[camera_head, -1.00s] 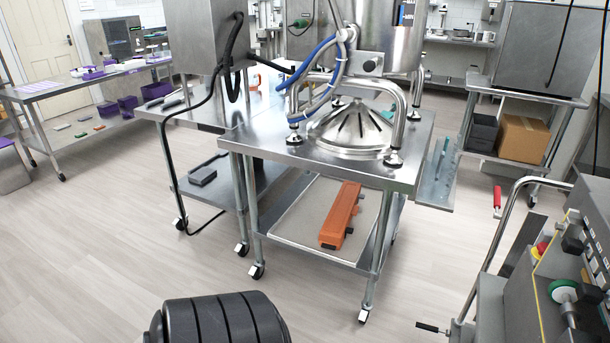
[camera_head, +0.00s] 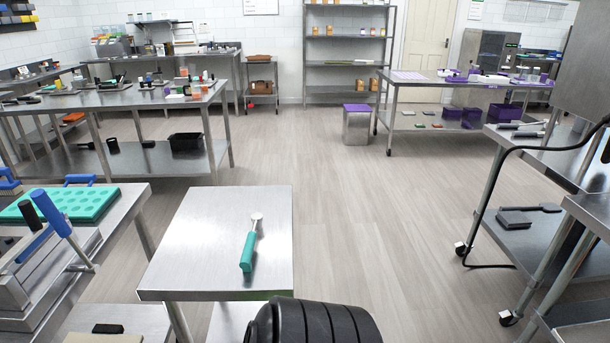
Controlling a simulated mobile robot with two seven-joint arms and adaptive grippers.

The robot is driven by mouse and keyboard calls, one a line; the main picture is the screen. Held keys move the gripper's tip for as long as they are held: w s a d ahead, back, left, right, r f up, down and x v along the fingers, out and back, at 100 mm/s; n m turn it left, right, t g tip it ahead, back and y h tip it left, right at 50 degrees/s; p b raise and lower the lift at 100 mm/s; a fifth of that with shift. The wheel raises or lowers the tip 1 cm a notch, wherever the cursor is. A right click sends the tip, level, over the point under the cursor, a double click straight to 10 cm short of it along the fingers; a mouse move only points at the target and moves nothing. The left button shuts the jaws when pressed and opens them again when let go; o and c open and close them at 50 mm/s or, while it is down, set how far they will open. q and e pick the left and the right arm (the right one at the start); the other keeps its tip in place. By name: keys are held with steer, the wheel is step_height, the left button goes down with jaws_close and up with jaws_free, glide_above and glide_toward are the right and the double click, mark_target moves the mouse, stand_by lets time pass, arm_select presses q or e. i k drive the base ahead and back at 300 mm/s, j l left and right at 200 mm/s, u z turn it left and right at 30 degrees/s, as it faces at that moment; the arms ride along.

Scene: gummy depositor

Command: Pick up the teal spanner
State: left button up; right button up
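A tool with a teal handle and a metal head, which looks like the teal spanner (camera_head: 248,248), lies on a small steel table (camera_head: 190,240) in the lower middle of the head view. Its handle points toward me and its metal head points away. Nothing is holding it. Neither of my grippers shows in the view. A black ribbed part of my own arm shows at the bottom edge, just in front of the small table.
At left, a steel bench holds a teal mould tray (camera_head: 70,205) and blue-handled tools. A long cluttered worktable (camera_head: 130,98) stands behind it. At right are steel carts with a black cable hanging to the floor. The middle floor (camera_head: 350,190) is clear.

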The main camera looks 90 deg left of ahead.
mark_target(245, 263)
steer(key=u, duration=3.15)
